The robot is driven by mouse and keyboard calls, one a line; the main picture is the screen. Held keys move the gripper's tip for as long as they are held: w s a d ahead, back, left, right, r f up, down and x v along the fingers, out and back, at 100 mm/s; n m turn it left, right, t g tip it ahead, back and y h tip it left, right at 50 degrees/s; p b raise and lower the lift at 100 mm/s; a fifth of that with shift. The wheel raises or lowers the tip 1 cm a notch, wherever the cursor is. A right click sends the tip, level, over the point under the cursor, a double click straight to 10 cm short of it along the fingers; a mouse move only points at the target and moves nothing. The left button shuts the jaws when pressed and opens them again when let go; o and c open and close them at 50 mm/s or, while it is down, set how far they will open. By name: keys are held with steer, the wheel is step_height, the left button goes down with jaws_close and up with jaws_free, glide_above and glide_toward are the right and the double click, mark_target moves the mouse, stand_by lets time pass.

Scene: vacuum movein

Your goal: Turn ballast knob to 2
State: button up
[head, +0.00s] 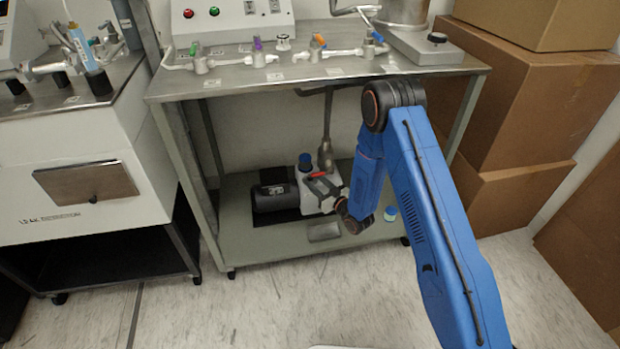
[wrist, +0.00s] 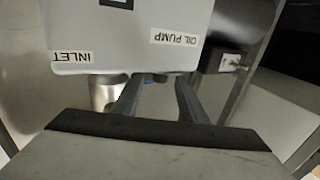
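The oil pump (head: 318,190) stands on the lower shelf of the steel cart, with a white body and a black motor. A blue knob-like cap (head: 305,159) is on its top and a red part (head: 316,174) is on its upper side. I cannot tell for sure which part is the ballast knob, and no number scale is readable. In the wrist view the pump body (wrist: 120,45) shows upside-down labels INLET and OIL PUMP. My gripper (wrist: 160,82) is open at the pump's edge. A small dark part (wrist: 160,77) shows between its fingertips; contact is unclear.
The cart's steel top (head: 225,80) is above the pump and carries several valves with coloured handles. A small jar (head: 390,213) stands on the shelf at right. Cardboard boxes (head: 530,90) fill the right side.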

mark_target(312, 179)
steer(key=shift+x, duration=1.75)
steer(key=shift+c, duration=0.6)
jaws_close()
